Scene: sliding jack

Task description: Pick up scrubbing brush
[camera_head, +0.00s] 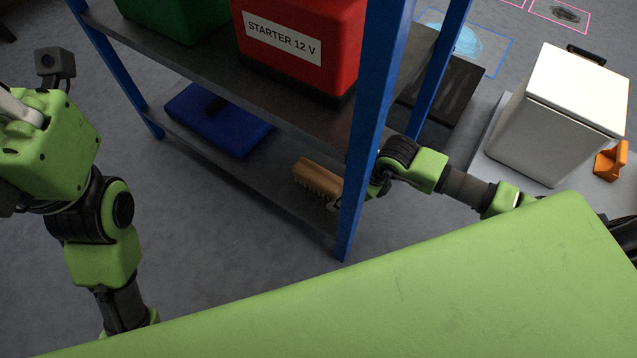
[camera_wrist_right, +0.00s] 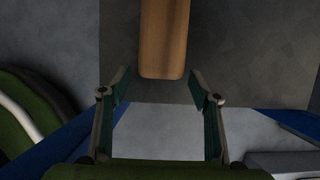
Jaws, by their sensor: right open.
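The scrubbing brush (camera_head: 318,178) has a tan wooden back with bristles below. It lies on the lower shelf (camera_head: 275,195) near the right blue post. In the right wrist view the brush (camera_wrist_right: 163,40) points its near end at my right gripper (camera_wrist_right: 160,90). The fingers are open, one on each side of the line of the brush, with the near end just ahead of the fingertips and nothing between them. In the head view the right gripper (camera_head: 333,204) is partly hidden behind the post. My left arm is at the left, with its fingers not visible.
The blue post (camera_head: 372,130) stands close beside my right wrist. A blue bin (camera_head: 215,120) is farther along the lower shelf. A red starter box (camera_head: 300,45) and a green bin (camera_head: 175,15) sit on the shelf above. A white box (camera_head: 560,110) stands at the right.

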